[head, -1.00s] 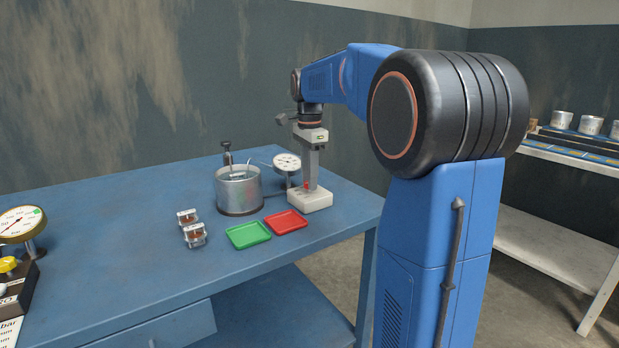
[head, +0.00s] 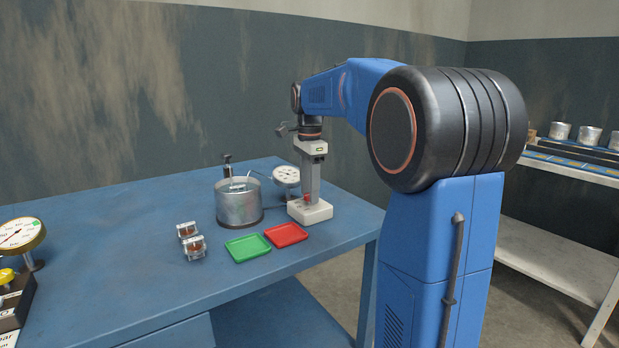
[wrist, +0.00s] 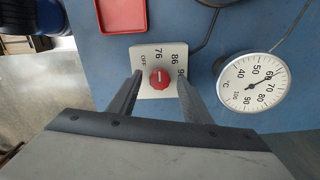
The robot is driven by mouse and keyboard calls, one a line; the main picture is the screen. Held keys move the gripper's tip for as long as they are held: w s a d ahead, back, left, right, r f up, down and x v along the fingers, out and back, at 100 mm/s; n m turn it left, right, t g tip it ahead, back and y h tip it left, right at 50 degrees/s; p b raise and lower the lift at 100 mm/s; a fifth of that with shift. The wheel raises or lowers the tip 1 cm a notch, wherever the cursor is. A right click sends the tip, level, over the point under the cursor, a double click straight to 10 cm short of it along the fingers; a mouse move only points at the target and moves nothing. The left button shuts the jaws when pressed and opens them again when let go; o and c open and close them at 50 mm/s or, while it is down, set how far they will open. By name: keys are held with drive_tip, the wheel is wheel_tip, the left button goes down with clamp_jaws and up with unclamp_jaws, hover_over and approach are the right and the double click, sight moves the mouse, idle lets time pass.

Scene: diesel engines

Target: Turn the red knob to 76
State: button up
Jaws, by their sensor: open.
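The red knob (wrist: 160,78) sits on a white box (wrist: 145,88) marked OFF, 76, 86 and a partly covered third number. Its pale pointer line runs roughly up the wrist view, near the direction of 76; I cannot tell the exact setting. The knob (head: 307,197) and box (head: 318,213) also show in the head view, at the table's right end. My gripper (wrist: 160,80) is open, pointing down, with one finger on each side of the knob. Gaps show between fingers and knob in the wrist view.
A thermometer dial (wrist: 252,81) stands right of the box in the wrist view, with a cable nearby. A red tray (head: 287,235), green tray (head: 247,248), metal pot (head: 238,207) and small clear-sided blocks (head: 193,248) stand on the blue table (head: 130,275).

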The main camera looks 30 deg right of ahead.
wheel_tip(320, 180, up, 17)
drive_tip(key=shift+r, duration=0.15)
idle(0.4)
idle(0.5)
drive_tip(key=s+a+f+n+t, duration=0.1)
drive_tip(key=s+a+f+n, duration=0.45)
drive_tip(key=s, duration=0.25)
drive_tip(key=s+a+f+n+t, duration=0.1)
drive_tip(key=s+a+f+n, duration=0.4)
drive_tip(key=s+f, duration=0.15)
drive_tip(key=s+a+f+n+t, duration=0.1)
drive_tip(key=s+f+n, duration=0.3)
drive_tip(key=s+f, duration=0.4)
drive_tip(key=s+a+f+n+t, duration=0.1)
drive_tip(key=s+a+f+n, duration=0.3)
drive_tip(key=s+f, duration=0.4)
wheel_tip(320, 180, down, 4)
drive_tip(key=shift+f+n+t, duration=0.1)
drive_tip(key=shift+n+t, duration=0.3)
drive_tip(key=shift+n, duration=0.25)
